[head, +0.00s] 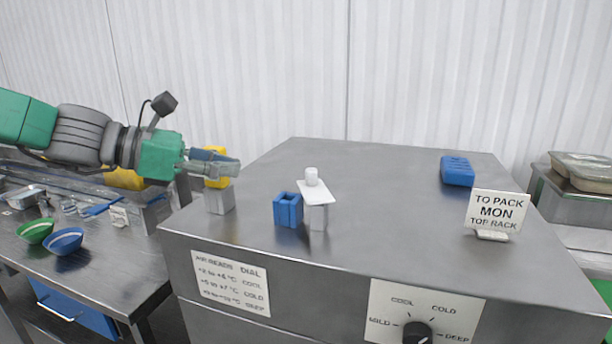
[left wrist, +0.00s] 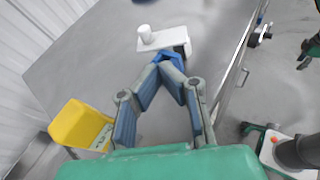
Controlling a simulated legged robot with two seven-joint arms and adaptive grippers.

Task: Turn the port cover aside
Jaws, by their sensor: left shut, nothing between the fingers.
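The port cover is a white flat plate (head: 318,192) with a small white knob (head: 311,176). It lies on top of a short grey metal post (head: 318,217) on the steel cabinet top. In the left wrist view the cover (left wrist: 166,40) is just beyond my fingertips. My left gripper (head: 237,168) is left of the cover and above the cabinet top, apart from it. Its fingers meet at the tips (left wrist: 170,62), shut and empty. My right gripper is not in view.
A blue open-topped block (head: 288,210) stands beside the post. A yellow piece on a metal block (head: 220,200) is under my left gripper. A blue block (head: 457,171) and a "TO PACK MON" sign (head: 497,213) stand to the right. The cabinet's middle is clear.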

